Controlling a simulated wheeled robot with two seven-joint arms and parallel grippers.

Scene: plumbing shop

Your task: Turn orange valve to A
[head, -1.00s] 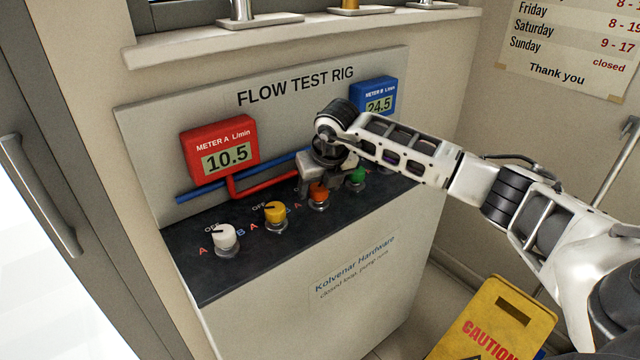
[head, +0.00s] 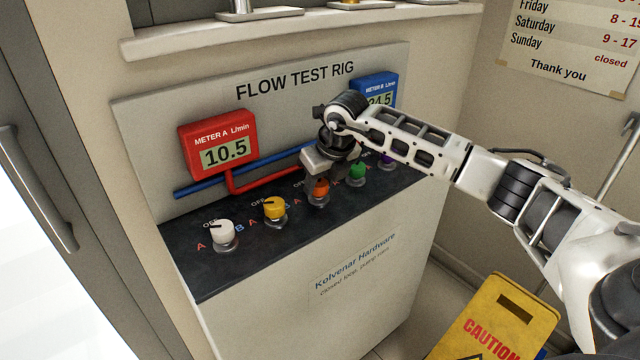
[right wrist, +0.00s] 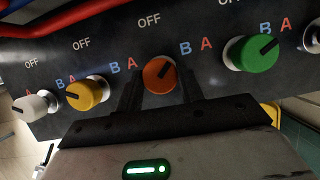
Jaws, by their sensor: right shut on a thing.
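The orange valve (head: 319,188) is a round knob on the dark top of the test rig, between the yellow and green knobs. In the right wrist view the orange valve (right wrist: 159,75) sits between my right gripper's two dark fingers (right wrist: 160,90), which are shut on it. Its dark pointer mark slants up and right, toward the B on its right; its A is on the left, OFF above. In the head view my right gripper (head: 325,177) reaches down over the valve from behind and partly hides it. My left gripper is not in view.
Beside it stand a white knob (head: 224,232), a yellow knob (head: 274,207), a green knob (head: 357,170) and a purple knob. Red meter A (head: 219,144) reads 10.5; blue meter B (head: 376,88) is partly hidden by my arm. A yellow caution sign (head: 497,322) stands at lower right.

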